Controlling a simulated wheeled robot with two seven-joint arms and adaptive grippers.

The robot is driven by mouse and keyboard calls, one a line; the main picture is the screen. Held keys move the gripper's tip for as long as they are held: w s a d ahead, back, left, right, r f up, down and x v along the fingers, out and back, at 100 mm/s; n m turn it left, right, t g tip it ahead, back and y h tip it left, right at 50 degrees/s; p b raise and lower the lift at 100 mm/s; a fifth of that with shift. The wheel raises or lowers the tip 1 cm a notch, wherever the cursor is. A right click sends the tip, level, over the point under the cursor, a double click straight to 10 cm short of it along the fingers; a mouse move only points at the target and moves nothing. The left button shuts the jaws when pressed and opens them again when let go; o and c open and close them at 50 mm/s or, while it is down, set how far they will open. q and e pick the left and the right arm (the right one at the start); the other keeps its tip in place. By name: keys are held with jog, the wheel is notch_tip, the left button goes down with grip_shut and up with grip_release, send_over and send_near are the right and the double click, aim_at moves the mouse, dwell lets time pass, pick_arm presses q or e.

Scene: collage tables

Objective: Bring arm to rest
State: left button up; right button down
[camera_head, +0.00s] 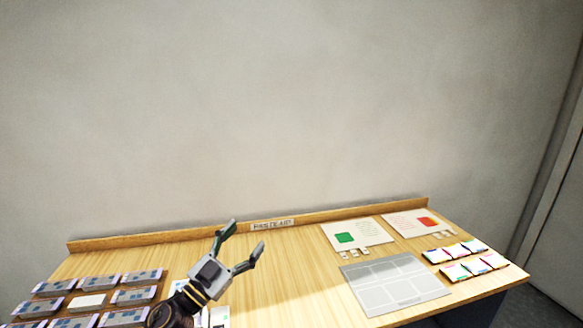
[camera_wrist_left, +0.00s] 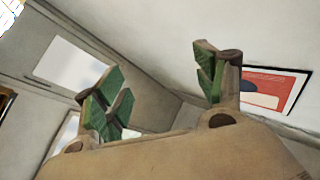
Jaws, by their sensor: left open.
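My left gripper (camera_head: 244,242) is open and empty, raised over the left-middle part of the wooden table (camera_head: 290,290). Its two green-padded fingers are spread apart, pointing up and to the right in the head view. In the left wrist view the spread fingers (camera_wrist_left: 160,88) have nothing between them; a wall and door-like panels lie beyond. My left arm comes in from the bottom edge. My right gripper is not in view.
Several grey-blue stacks (camera_head: 98,283) lie at the table's left. A grey gridded board (camera_head: 395,284), two white sheets with a green (camera_head: 345,238) and a red patch (camera_head: 425,222), and small coloured packets (camera_head: 465,261) lie at the right. A low ledge (camera_head: 160,236) runs along the back.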

pick_arm(q)
jog(key=s+a+f+n+g+y, duration=0.3)
jog(key=s+a+f+n+y, duration=0.1)
jog(key=a+f+n+y, duration=1)
jog(key=s+d+f+m+g, duration=0.2)
jog(key=s+f+g, duration=0.5)
jog(key=s, duration=0.4)
jog(key=s+d+f+m+g, duration=0.2)
jog(key=s+f+g, duration=0.2)
jog(key=s+f, duration=0.6)
notch_tip(320, 180, down, 34)
jog(key=s+a+r+g, duration=0.1)
jog(key=s+a, duration=0.1)
jog(key=s, duration=0.1)
jog(key=s+a+f, duration=0.2)
jog(key=s+f, duration=0.7)
jog(key=s, duration=0.1)
jog(key=s+a+f+g, duration=0.1)
jog(key=s+a+f, duration=0.2)
jog(key=s+f, duration=0.7)
jog(key=shift+s+a+f+m+g, duration=0.25)
jog(key=shift+s+m+g, duration=0.05)
jog(key=shift+s, duration=0.25)
